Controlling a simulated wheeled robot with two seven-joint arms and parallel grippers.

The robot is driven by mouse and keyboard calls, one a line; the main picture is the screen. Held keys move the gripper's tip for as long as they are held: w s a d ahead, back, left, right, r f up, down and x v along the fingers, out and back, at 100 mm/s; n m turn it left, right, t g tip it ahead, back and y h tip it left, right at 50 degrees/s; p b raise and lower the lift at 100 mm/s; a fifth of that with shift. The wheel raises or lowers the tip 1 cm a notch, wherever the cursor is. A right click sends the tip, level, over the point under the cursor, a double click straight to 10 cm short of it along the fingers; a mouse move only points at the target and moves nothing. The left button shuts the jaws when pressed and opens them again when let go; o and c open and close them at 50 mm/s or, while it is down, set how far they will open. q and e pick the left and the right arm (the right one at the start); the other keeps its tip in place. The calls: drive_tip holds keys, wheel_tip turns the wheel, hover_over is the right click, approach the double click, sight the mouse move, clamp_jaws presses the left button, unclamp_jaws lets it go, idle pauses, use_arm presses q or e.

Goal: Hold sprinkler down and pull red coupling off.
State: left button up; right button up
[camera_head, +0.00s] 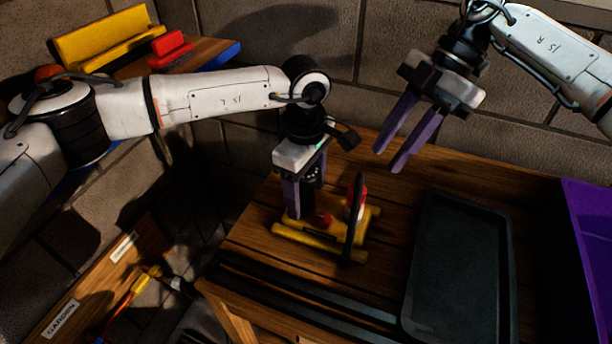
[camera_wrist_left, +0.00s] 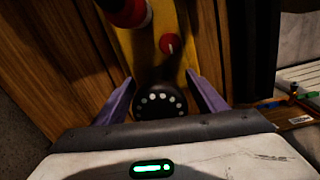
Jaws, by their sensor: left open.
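The yellow sprinkler (camera_head: 298,240) lies on the wooden bench; its yellow body also shows in the left wrist view (camera_wrist_left: 146,50). A red coupling with a pale ring (camera_wrist_left: 128,12) shows at the top of that view and at the sprinkler's right side in the head view (camera_head: 361,197). A red knob (camera_wrist_left: 169,43) sits on the body. My left gripper (camera_head: 305,212) points down over the sprinkler's left part, open, its fingers either side of a black round end with pale dots (camera_wrist_left: 162,104). Contact cannot be told. My right gripper (camera_head: 388,161) is open and empty, above and right of the sprinkler.
A dark upright ring (camera_head: 355,220) stands at the sprinkler's right side. A black tray (camera_head: 462,270) lies to the right, with a purple bin (camera_head: 590,230) beyond. A block wall stands behind. Yellow and red items (camera_head: 110,38) sit on a shelf at upper left.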

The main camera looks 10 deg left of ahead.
use_arm(q)
drive_tip(key=shift+f, duration=0.3)
